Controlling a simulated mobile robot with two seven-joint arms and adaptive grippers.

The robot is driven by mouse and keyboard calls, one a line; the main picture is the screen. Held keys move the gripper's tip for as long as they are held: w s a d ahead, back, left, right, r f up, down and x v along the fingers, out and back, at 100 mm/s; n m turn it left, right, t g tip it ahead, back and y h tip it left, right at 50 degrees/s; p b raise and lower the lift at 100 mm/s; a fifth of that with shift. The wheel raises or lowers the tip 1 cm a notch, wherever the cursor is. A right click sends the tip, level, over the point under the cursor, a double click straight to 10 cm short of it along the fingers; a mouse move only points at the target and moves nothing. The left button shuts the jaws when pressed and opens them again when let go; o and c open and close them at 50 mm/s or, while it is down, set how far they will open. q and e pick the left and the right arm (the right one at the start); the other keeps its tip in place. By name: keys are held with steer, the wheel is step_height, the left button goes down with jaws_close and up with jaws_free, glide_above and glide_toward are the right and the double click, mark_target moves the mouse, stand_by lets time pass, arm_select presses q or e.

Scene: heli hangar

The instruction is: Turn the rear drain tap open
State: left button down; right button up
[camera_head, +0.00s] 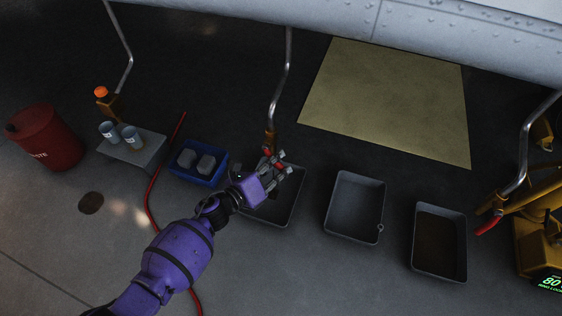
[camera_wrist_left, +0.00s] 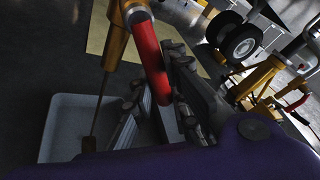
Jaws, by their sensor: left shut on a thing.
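A brass drain tap (camera_head: 269,138) hangs at the lower end of the middle pipe in the head view; I cannot tell from its looks whether it is the rear one. Its red lever (camera_wrist_left: 151,58) shows large in the left wrist view, slanting down from the brass body (camera_wrist_left: 115,38). My left gripper (camera_head: 281,164) is at this tap, shut on the red lever, with fingers (camera_wrist_left: 158,88) on both sides of it. A thin brown line (camera_wrist_left: 97,116) runs from the tap down to the grey tray (camera_head: 299,192) below. My right gripper is not in view.
Two more trays, one empty (camera_head: 355,178) and one with dark contents (camera_head: 418,225), stand to the right. A blue bin (camera_head: 213,180), a stand with cans (camera_head: 150,150) and a red drum (camera_head: 48,139) are left. A red hose (camera_head: 151,190) crosses the floor.

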arm_select(q)
steer(key=shift+w+a+f+m+y+p, duration=0.15)
steer(key=shift+a+m+y+p, duration=0.15)
steer(key=shift+m, duration=0.25)
steer(key=shift+w+a+f+m+y+p, duration=0.1)
steer(key=shift+a+f+m+y+p, duration=0.1)
steer(key=shift+a+m+y, duration=0.25)
steer(key=m+p, duration=0.1)
steer(key=a+m+y, duration=0.1)
steer(key=a+m+y+p, duration=0.1)
steer(key=shift+w+a+f+m+y+p, duration=0.2)
steer(key=shift+w+f+m+y+p, duration=0.1)
steer(key=shift+w+f+m, duration=0.1)
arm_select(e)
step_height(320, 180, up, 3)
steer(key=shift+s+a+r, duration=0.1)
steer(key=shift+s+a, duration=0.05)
arm_select(q)
steer(key=c, duration=1.7)
jaws_free()
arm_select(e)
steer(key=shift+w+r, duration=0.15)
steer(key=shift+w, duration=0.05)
